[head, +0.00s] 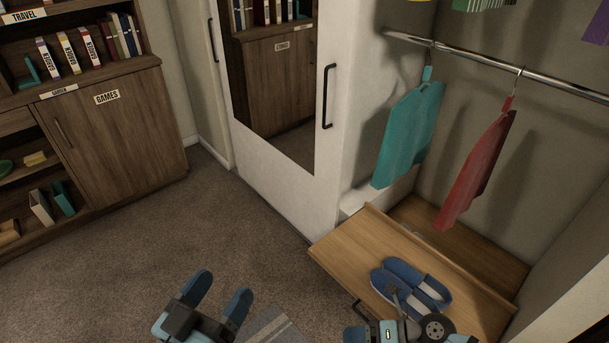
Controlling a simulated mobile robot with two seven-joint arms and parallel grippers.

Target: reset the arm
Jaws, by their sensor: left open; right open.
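My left gripper (216,291) is at the bottom of the head view, left of centre. Its two blue fingers point up and stand apart, with nothing between them, over the carpet. My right gripper (398,302) is at the bottom, right of centre, in front of a wooden drawer (362,240). Its blue and dark parts overlap the near side of a pair of blue shoes (424,284) lying on the drawer's wooden surface. I cannot tell whether it touches them. Its fingertips are hard to make out.
A teal garment (410,135) and a red garment (478,170) hang from a metal rail (500,67) above the drawer. A mirrored white door (275,95) stands behind. A wooden bookcase (120,135) is at the left. The carpet (190,225) between is clear.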

